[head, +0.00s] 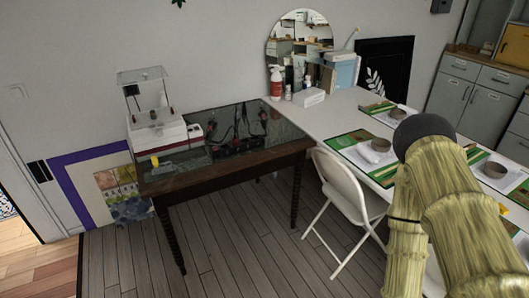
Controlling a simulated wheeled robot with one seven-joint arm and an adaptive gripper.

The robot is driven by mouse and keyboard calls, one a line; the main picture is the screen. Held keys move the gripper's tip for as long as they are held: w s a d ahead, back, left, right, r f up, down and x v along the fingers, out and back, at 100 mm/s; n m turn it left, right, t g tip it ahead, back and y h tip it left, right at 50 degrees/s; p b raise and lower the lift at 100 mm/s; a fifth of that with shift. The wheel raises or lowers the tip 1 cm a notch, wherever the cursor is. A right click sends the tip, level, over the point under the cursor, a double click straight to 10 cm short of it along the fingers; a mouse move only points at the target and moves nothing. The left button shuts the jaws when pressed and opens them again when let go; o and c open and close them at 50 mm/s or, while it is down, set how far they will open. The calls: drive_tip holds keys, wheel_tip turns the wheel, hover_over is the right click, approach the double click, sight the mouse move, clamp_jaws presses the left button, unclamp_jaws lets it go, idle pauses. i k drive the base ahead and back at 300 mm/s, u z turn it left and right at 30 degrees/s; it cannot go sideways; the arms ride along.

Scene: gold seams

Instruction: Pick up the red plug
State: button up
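I cannot clearly pick out a red plug. A tangle of dark cables with small reddish parts (238,124) lies on the glass-topped dark wooden table (210,168). A dark strip-like object (237,146) lies at the front of the tangle, and the details are too small to tell plugs apart. My gripper is not in view; only my yellowish, wood-grained arm with a dark rounded joint shows at the right.
A white device with a clear raised cover (157,134) stands on the table's left end, with a small yellow item (155,161) by it. A white table (338,118) adjoins at right, holding bottles and place settings. A white folding chair (346,190) stands in front. Floor before the dark table is clear.

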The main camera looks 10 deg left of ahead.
sight(235, 142)
drive_tip(key=u, duration=0.55)
drive_tip(key=i, duration=0.5)
drive_tip(key=u, duration=0.8)
drive_tip(key=i, duration=0.65)
